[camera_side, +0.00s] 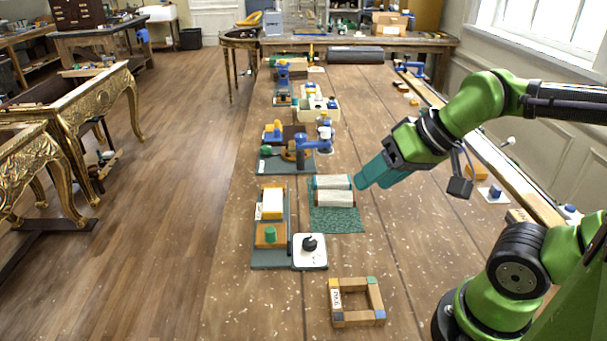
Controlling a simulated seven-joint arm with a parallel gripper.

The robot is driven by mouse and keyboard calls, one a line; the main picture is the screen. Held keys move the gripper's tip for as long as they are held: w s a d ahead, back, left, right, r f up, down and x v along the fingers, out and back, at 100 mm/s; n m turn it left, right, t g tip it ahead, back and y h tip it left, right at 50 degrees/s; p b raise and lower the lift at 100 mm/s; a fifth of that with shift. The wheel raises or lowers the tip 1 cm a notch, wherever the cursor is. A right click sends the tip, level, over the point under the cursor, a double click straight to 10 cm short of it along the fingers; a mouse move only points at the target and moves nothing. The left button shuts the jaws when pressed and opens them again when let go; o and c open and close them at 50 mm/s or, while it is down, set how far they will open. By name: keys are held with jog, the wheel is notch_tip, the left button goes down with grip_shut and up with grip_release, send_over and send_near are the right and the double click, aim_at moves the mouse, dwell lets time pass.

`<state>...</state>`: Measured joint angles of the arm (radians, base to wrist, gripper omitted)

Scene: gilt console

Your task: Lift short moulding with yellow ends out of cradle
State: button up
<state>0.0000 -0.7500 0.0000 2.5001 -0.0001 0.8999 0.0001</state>
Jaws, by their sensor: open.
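My gripper (362,182) has teal fingers and hangs over the bench, pointing down and left. Its tips are beside the right end of a pair of pale blocks (335,198) on a green mat (337,221); I cannot tell whether they touch. It is open, with nothing visible between the fingers, though the gap is hard to see from here. A short piece with a white face and yellow-orange edges (272,203) lies on a dark green base (284,262) to the left. I cannot tell for certain whether this is the moulding, or which holder is the cradle.
A wooden frame with coloured corners (357,318) lies near the front. A blue clamp (316,142) and several fixtures stand farther back. Bare bench lies right of the mat.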

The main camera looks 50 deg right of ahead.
jog(key=o, duration=0.5)
jog(key=m+g+h, duration=0.4)
jog(key=m+h, duration=0.1)
send_near(273, 200)
jog(key=x, duration=0.8)
jog(key=shift+w+f, duration=0.1)
jog(key=shift+f, duration=0.2)
